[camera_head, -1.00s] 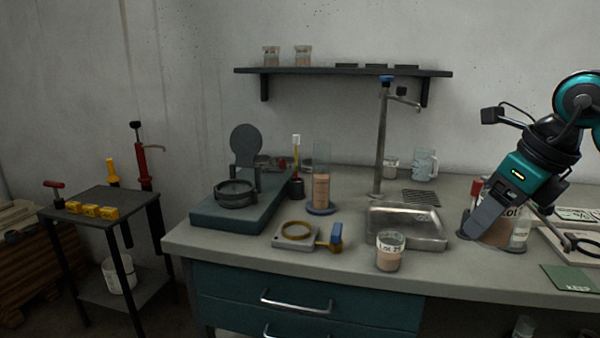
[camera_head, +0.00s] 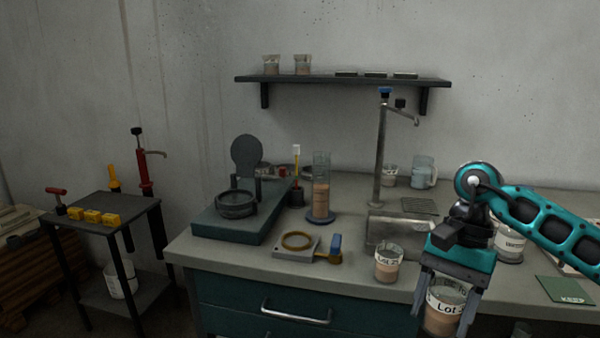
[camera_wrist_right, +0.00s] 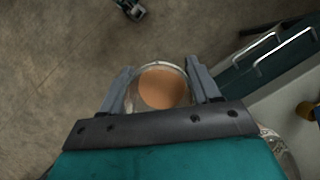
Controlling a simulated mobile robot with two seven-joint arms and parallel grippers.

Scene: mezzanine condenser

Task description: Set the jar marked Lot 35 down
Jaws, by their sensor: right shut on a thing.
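My right gripper (camera_head: 446,306) is shut on a jar (camera_head: 443,318) of tan powder. The jar's white label begins "Lot 3"; the rest is hidden by a finger. The jar hangs upright in front of the bench's front edge, clear of the top. In the right wrist view the jar (camera_wrist_right: 162,88) sits between both fingers, with floor beyond it. Another jar, apparently marked Lot 25 (camera_head: 388,265), stands on the bench (camera_head: 350,278) to its left. My left gripper is not in view.
A labelled container (camera_head: 509,243) and a green card (camera_head: 564,290) are at right. Bare bench shows beside the card.

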